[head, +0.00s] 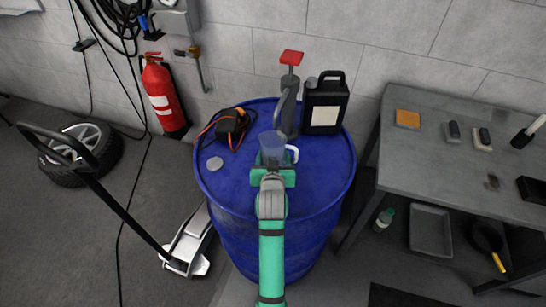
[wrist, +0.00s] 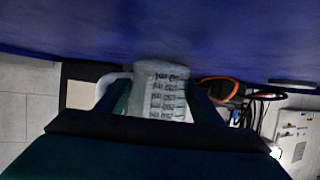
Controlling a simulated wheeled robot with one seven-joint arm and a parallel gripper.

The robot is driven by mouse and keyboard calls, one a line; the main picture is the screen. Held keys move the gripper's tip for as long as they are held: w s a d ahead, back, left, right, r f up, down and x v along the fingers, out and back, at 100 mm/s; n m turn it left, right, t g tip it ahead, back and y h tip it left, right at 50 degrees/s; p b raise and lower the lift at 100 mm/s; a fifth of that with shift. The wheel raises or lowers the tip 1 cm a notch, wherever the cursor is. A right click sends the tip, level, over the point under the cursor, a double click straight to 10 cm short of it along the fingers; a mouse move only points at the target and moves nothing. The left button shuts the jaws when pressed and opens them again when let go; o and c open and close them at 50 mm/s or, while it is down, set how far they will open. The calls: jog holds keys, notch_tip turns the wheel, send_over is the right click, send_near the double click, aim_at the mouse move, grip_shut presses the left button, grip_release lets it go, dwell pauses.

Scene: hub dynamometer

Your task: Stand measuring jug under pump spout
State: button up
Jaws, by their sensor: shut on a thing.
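The measuring jug (head: 272,146) is clear, with a white handle, and is over the top of the blue drum (head: 325,180). My gripper (head: 272,165) is shut on it from the near side. In the wrist view the jug (wrist: 160,90) shows printed scale marks between my fingers (wrist: 158,102), and its handle sticks out to the left. The hand pump (head: 290,95), grey with a red handle, stands on the drum just behind the jug. Its spout reaches down toward the jug. Whether the jug's base touches the drum top, and whether its mouth is directly under the spout, I cannot tell.
A black canister (head: 325,105) stands right of the pump. A black device with an orange cable (head: 232,125) and a grey disc (head: 214,163) lie at left. A grey workbench (head: 450,165) is at right; a trolley jack (head: 187,245) is at left. The drum's front right top is clear.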

jog(key=shift+d, duration=0.35)
jog(key=shift+f, duration=0.15)
jog(key=o, duration=1.1)
jog(key=shift+s, duration=0.1)
jog(key=shift+a, duration=0.1)
jog(key=v, duration=1)
jog(key=shift+s+a+r, duration=0.2)
jog(key=shift+s+r, duration=0.05)
jog(key=shift+s, duration=0.05)
jog(key=shift+s+d+r, duration=0.2)
jog(key=shift+s, duration=0.45)
